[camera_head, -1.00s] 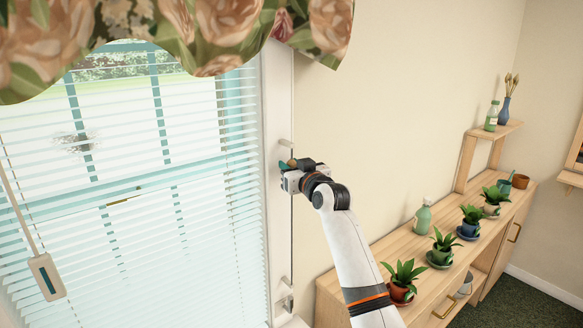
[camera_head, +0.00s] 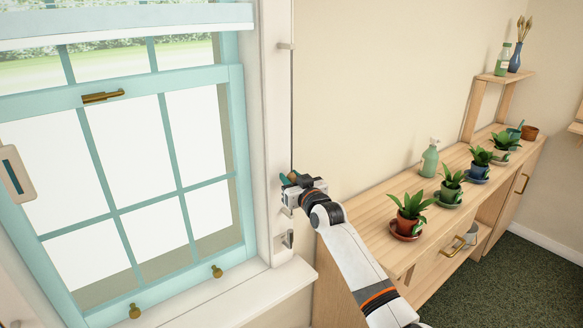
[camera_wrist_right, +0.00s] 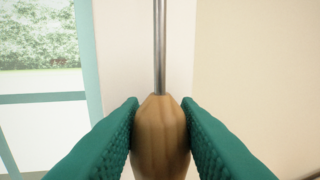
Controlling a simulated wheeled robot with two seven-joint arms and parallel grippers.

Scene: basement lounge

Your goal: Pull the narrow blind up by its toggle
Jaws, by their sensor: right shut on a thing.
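The wooden toggle (camera_wrist_right: 160,135) is held between the teal fingers of my right gripper (camera_wrist_right: 162,110) in the right wrist view. A thin grey rod or cord runs straight up from the toggle. In the head view my right gripper (camera_head: 287,182) is beside the window's right frame, against the wall side, shut on the toggle. My left gripper is not in view.
The teal window sash (camera_head: 235,150) is uncovered below the blind. A small bracket (camera_head: 287,239) is on the frame below my gripper. A wooden cabinet (camera_head: 365,235) with several potted plants stands at the right.

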